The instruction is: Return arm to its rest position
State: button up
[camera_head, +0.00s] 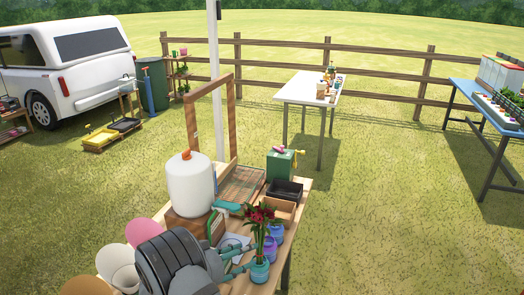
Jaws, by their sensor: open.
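My gripper (244,260) is at the bottom of the view, over the near end of the wooden work table (297,183). My dark grey arm (165,262) reaches in from the lower left. The teal fingers are open and point right, toward a teal vase (260,272) holding red flowers (261,214) with green stems. The vase stands upright near the table's right edge. The fingertips are close to it; I cannot tell whether they touch it.
Purple (270,248) and blue (277,230) vases stand behind the teal one. Pink (146,232) and white (119,267) buckets are left of my arm. Open grass lies right.

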aim_at(260, 244)
jog(key=p+x, duration=0.2)
jog(key=x, duration=0.6)
jog(key=shift+d+r, duration=0.1)
jog(key=shift+w+r, duration=0.15)
jog(key=shift+r, duration=0.5)
dwell(0.4)
